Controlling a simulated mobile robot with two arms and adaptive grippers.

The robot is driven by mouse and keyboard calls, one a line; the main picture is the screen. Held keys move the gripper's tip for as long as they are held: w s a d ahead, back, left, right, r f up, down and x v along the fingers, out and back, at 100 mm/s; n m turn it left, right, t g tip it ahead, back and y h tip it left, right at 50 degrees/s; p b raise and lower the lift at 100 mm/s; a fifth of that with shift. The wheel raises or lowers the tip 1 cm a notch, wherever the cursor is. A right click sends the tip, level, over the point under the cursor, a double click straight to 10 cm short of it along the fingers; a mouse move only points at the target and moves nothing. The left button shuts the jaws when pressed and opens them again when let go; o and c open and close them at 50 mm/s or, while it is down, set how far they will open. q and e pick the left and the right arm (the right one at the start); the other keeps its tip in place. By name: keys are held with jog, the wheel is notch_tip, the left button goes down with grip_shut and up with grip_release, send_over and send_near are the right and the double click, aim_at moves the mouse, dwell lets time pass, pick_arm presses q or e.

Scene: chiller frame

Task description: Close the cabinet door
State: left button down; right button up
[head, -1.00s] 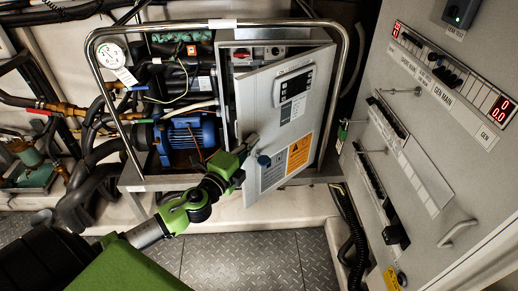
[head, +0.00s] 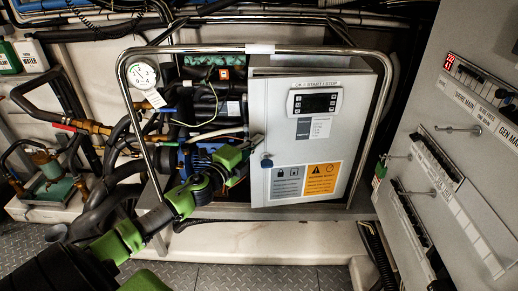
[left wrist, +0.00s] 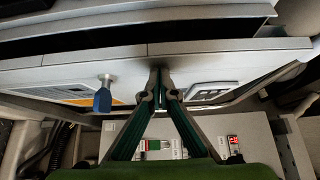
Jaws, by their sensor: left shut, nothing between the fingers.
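The cabinet door (head: 347,160) is a light grey panel with a display, stickers and a blue key knob (head: 266,162). It faces the head view almost squarely. In the left wrist view the door (left wrist: 60,76) stands slightly ajar, with a dark gap between it and the cabinet body (left wrist: 150,18). My left gripper (head: 257,142) is shut and empty, its fingertips at the door's left edge above the knob. In the left wrist view the fingertips (left wrist: 160,78) appear against the door; exact contact is hard to tell. My right gripper is not in view.
A metal tube frame (head: 385,95) surrounds the cabinet. A pressure gauge (head: 143,75), hoses and a blue motor (head: 209,148) lie to the left. A grey switch panel (head: 450,170) stands at the right. Checker-plate floor (head: 270,277) lies in front.

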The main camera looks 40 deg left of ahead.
pick_arm(q)
jog(key=shift+w+a, duration=1)
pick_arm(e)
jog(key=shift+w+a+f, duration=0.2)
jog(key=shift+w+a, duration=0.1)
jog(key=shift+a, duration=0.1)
